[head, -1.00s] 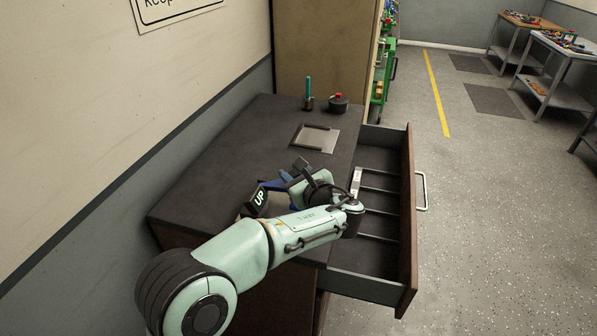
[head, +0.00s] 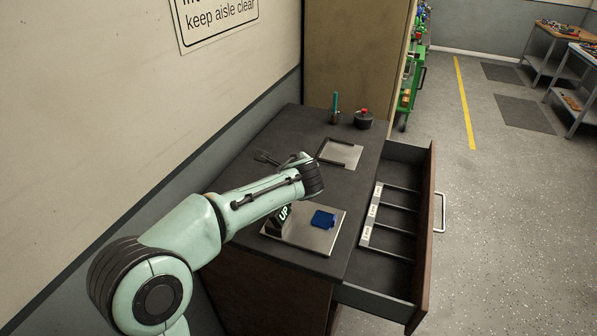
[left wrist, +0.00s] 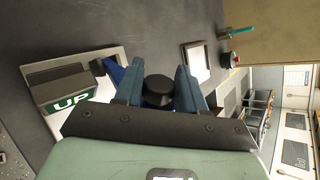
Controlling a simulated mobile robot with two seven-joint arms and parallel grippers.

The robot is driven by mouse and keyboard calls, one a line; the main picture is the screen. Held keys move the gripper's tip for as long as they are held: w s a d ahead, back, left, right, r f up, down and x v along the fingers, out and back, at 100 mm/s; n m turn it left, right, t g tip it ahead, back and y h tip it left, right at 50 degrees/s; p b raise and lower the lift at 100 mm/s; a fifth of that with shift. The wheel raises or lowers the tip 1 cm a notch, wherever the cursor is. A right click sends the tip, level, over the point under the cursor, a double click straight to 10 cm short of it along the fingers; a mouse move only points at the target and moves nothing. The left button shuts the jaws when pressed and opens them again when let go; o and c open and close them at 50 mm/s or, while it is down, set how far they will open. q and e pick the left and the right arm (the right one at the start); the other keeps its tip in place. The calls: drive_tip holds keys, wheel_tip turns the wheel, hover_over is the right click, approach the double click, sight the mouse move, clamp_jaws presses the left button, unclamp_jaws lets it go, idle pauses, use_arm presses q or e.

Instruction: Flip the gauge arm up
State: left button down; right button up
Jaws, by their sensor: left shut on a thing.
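The gauge stand is a metal plate (head: 309,239) on the dark bench, with a blue block (head: 323,219) and a dark block with a green UP label (head: 283,214). In the left wrist view the UP label (left wrist: 70,101) is at the left. My left gripper (head: 264,157) is beyond the stand, partly hidden by its own wrist. In the left wrist view its blue-grey fingers close on a black round knob (left wrist: 158,88). I cannot see how the knob joins the gauge arm, or the arm's angle. My right gripper is not in view.
Another metal plate with dark bars (head: 340,153) lies farther back. A teal-handled tool in a small holder (head: 335,110) and a black pot with a red top (head: 363,119) stand behind it. An open drawer (head: 433,240) with dividers juts out at the right. A wall is at the left.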

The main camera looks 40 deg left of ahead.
use_arm(q)
drive_tip(key=shift+r, duration=0.1)
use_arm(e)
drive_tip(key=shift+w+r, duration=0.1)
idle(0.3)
use_arm(q)
drive_tip(key=c, duration=0.8)
unclamp_jaws()
drive_tip(key=shift+a, duration=0.1)
drive_tip(key=v, duration=1.3)
drive_tip(key=shift+s+r+b, duration=0.15)
drive_tip(key=shift+r+b, duration=0.05)
drive_tip(key=shift+b, duration=0.2)
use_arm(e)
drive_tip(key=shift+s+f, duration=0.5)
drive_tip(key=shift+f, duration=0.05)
use_arm(q)
drive_tip(key=shift+f, duration=0.1)
